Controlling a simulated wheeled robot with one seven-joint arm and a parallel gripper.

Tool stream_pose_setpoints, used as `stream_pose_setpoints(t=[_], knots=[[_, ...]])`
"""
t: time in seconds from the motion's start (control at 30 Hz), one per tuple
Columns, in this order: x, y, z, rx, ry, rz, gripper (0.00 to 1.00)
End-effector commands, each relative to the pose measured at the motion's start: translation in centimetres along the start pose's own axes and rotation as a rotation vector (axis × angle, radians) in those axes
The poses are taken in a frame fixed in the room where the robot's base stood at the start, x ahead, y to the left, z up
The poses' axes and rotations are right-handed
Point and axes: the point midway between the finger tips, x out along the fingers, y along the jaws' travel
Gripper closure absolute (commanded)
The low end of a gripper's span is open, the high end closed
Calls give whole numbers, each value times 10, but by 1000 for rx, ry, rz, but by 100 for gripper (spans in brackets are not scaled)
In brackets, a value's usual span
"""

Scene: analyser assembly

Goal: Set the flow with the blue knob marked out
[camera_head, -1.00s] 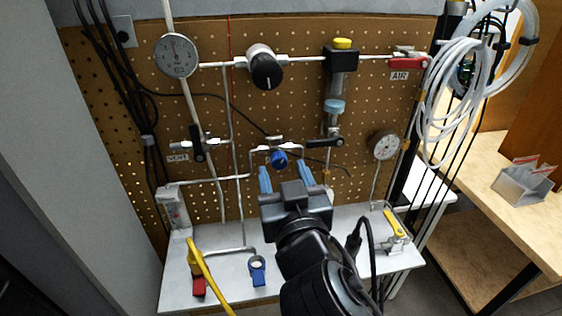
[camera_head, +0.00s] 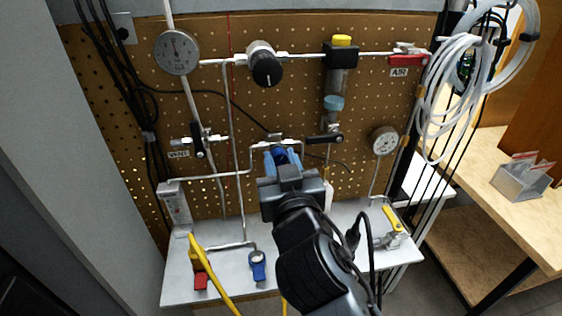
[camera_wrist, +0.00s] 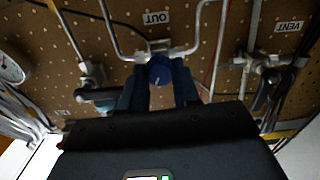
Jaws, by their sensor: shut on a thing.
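The blue knob (camera_wrist: 159,70) sits on a valve body on the pegboard, beside a label reading OUT (camera_wrist: 156,18) in the wrist view. My gripper (camera_head: 283,158) is at the knob in the head view, with its blue fingers on either side of it. In the wrist view my gripper (camera_wrist: 160,84) is shut on the knob, one finger on each side. The fingers and gripper body hide most of the knob in the head view. A flow meter (camera_head: 174,203) with a clear tube stands at the left of the bench.
The pegboard (camera_head: 285,110) carries a round gauge (camera_head: 177,52), a black knob (camera_head: 265,66), a smaller gauge (camera_head: 384,140) and black-handled valves.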

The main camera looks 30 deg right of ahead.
Motion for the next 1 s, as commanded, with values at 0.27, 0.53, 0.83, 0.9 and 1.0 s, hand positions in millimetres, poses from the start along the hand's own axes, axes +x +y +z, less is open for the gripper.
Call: stream_pose_setpoints(t=[0.27,0.53,0.83,0.9,1.0], knots=[[0,0,0,-15,0,0,99],[0,-1,-1,-256,-1,-1,99],[0,-1,0,-406,0,-1,99],[0,-1,0,-406,0,-1,99],[0,-1,0,-405,0,-1,99]])
